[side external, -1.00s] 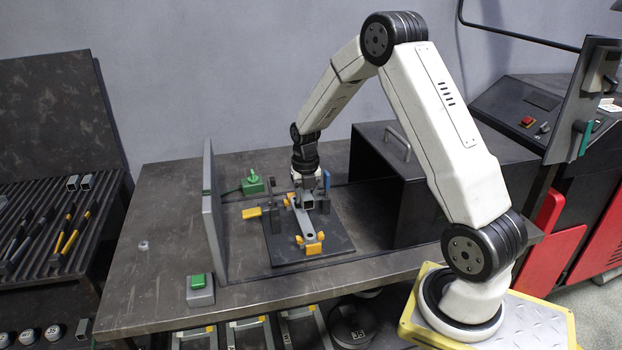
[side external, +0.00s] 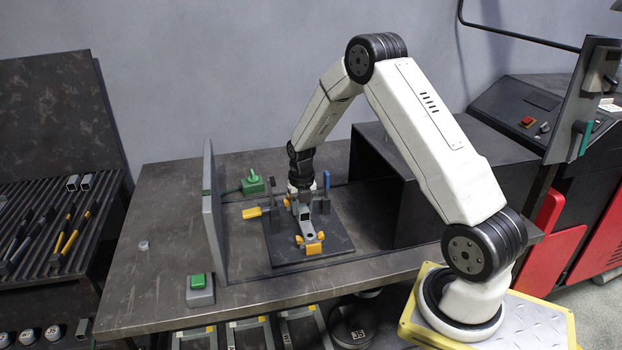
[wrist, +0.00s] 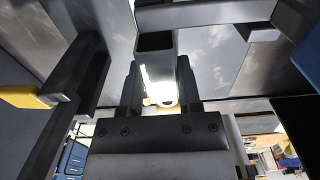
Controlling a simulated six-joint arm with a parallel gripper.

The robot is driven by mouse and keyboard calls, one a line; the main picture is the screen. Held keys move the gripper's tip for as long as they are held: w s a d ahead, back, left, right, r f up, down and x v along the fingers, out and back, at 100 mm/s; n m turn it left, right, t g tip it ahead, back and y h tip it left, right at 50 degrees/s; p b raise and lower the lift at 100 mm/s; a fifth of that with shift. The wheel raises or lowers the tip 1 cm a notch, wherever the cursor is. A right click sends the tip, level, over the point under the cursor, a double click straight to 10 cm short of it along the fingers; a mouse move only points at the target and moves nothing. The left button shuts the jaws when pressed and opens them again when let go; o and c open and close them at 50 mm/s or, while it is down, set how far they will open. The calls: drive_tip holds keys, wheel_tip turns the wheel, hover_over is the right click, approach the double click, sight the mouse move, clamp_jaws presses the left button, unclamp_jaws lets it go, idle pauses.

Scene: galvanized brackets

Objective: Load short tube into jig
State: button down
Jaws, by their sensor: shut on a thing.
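My gripper (side external: 302,194) is low over the jig at the back of its dark base plate (side external: 338,238). In the wrist view, its two dark fingers (wrist: 159,90) are shut on a short grey square tube (wrist: 155,42), whose open end shows. In the side view the tube (side external: 305,212) sits at the rear end of a grey flat part (side external: 307,228) in the jig. Whether the tube touches that part or the jig cannot be told. Yellow locators (side external: 313,248) stand at the jig's front.
A yellow-handled clamp (side external: 252,212) stands left of my gripper and a blue-handled one (side external: 326,181) right. A grey upright panel (side external: 212,215) is on the left, a dark box (side external: 440,160) on the right. The table's left side is mostly clear.

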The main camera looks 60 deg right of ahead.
sight(302, 206)
drive_tip(key=shift+f, duration=0.1)
drive_tip(key=shift+c, duration=1.4)
unclamp_jaws()
wheel_tip(302, 206, up, 12)
